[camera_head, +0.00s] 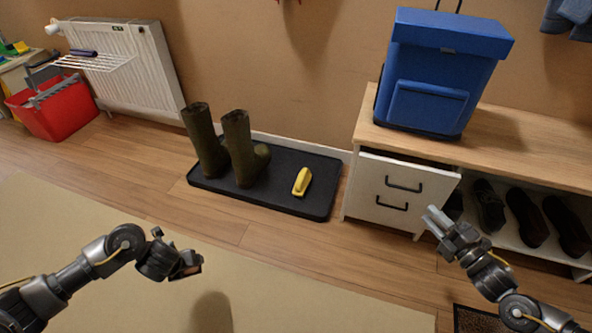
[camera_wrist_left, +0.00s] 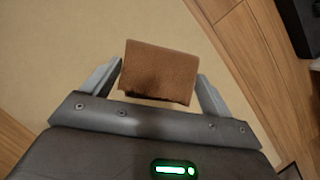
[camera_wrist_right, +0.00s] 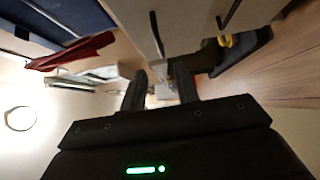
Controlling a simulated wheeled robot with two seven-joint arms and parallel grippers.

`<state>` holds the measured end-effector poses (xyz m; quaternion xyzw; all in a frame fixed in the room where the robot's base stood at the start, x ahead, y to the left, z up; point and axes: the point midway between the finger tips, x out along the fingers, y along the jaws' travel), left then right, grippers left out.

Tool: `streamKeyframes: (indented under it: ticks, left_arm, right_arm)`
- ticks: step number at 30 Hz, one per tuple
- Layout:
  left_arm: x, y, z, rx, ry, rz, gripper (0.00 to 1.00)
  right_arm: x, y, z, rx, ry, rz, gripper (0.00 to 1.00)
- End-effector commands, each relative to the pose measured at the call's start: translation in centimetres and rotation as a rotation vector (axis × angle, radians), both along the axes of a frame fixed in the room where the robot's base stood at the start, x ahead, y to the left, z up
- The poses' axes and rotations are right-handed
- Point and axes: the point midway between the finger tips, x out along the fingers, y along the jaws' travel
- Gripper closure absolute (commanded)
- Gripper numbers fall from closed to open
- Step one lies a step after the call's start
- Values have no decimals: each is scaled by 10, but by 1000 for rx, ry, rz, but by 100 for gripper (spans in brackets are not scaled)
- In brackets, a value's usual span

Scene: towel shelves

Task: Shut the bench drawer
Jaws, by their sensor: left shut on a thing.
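The white bench drawer (camera_head: 412,173) stands out from the bench's left end, with a dark gap above its front under the wooden top. It has a black handle, and a second handled front is below it. In the right wrist view a pale front (camera_wrist_right: 187,22) with dark handles is beyond the fingers. My right gripper (camera_head: 432,217) is just right of and below the drawer front, apart from it as far as I can tell. Its fingers are apart and empty. My left gripper (camera_head: 188,266) is shut on a brown block-like thing (camera_wrist_left: 160,70), over the rug.
A blue box-like bag (camera_head: 430,105) stands on the bench top (camera_head: 510,140). Dark shoes (camera_head: 525,215) sit in the bench's open shelf. Floor before the drawer is clear.

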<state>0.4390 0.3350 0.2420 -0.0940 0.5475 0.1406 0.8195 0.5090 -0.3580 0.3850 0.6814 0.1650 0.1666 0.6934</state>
Motion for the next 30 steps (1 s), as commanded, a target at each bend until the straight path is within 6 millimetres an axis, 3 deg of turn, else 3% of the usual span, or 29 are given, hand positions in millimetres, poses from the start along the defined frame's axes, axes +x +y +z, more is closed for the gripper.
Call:
streamKeyframes:
  ticks: [8,21,30]
  left_arm:
    - [0,0,-5,0,0,0,35]
    - [0,0,-35,0,0,0,35]
    - [0,0,-42,0,0,0,35]
  right_arm:
    - [10,7,0,19,3,4,69]
    - [83,44,-1,17,2,3,69]
    - [106,56,0,17,6,4,69]
